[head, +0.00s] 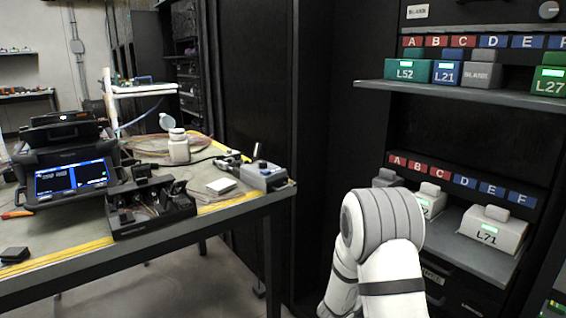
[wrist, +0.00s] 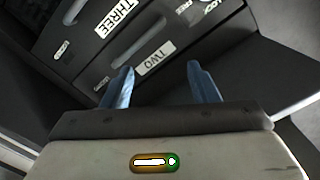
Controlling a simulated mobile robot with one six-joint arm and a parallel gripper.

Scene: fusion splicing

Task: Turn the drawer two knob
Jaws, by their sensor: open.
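In the wrist view, drawer two (wrist: 175,37) is a dark front with a handle slot and a white label reading TWO (wrist: 155,57). A rounded light shape, apparently its knob (wrist: 193,15), shows at the top right beside small lock markings; it is partly cut off and its turn position is unclear. My gripper (wrist: 160,68) has two blue fingers spread apart with nothing between them. The fingers are over the lower part of drawer two's front, and the knob lies beyond the right fingertip, apart from it. The head view hides the fingers behind my arm.
A drawer labelled THREE (wrist: 115,17) is beside drawer two. In the head view, shelves hold labelled boxes such as L71 (head: 493,231) and L27 (head: 549,81). A bench (head: 235,208) with a splicer (head: 68,165) stands left, with open floor below it.

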